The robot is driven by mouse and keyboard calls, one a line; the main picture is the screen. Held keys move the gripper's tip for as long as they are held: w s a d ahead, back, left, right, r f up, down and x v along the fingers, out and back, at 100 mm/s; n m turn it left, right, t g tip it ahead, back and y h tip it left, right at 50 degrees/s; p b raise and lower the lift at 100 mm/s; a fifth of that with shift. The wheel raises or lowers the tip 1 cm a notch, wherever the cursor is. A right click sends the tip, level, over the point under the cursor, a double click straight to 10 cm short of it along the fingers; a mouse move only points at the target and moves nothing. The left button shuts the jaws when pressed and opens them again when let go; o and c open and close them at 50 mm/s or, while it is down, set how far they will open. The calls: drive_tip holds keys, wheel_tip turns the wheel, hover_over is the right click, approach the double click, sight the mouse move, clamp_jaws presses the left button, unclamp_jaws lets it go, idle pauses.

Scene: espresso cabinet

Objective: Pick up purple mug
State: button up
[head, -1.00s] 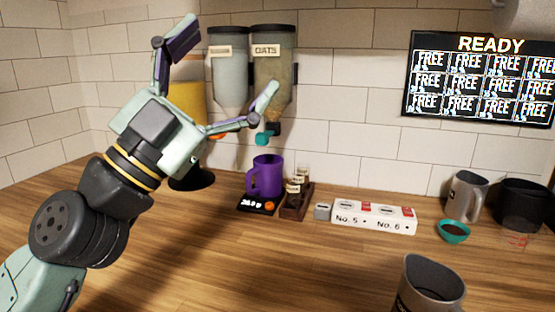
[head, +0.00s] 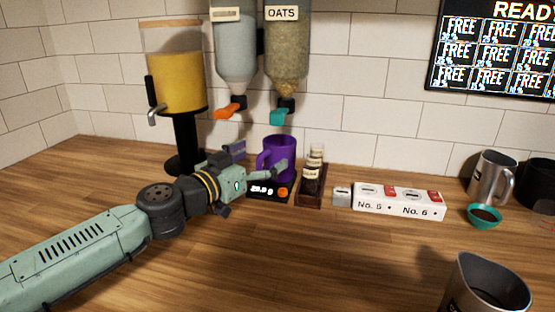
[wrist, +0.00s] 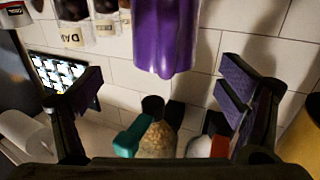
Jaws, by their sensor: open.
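The purple mug (head: 279,156) stands upright on a small black scale (head: 258,195) with a lit display, below the oats dispenser. In the wrist view the mug (wrist: 166,35) appears at the top centre, between the lines of the two fingers. My gripper (head: 262,160) is low at the mug's left front, with one finger in front of the mug and the other toward its left and rear. In the wrist view my gripper (wrist: 160,90) has its fingers wide apart, with nothing held between them. I cannot tell whether a finger touches the mug.
A dark holder with small jars (head: 312,178) stands close to the mug's right. A white box marked No. 5 and No. 6 (head: 398,201) is further right. The yellow drink dispenser (head: 178,80) is behind left. Dispenser spouts (head: 280,117) hang above the mug. The front counter is largely clear.

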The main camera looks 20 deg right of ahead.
sight(269, 148)
drive_tip(key=shift+x, duration=0.95)
drive_tip(key=x, duration=0.1)
drive_tip(key=p+x, duration=0.1)
drive_tip(key=x, duration=0.2)
drive_tip(key=shift+w+r+p, duration=0.3)
drive_tip(key=shift+r+p, duration=0.1)
drive_tip(key=shift+w+d+f, duration=0.1)
drive_tip(key=shift+w+d, duration=0.25)
drive_tip(key=shift+d, duration=0.05)
drive_tip(key=shift+c, duration=0.4)
drive_tip(key=c, duration=1.9)
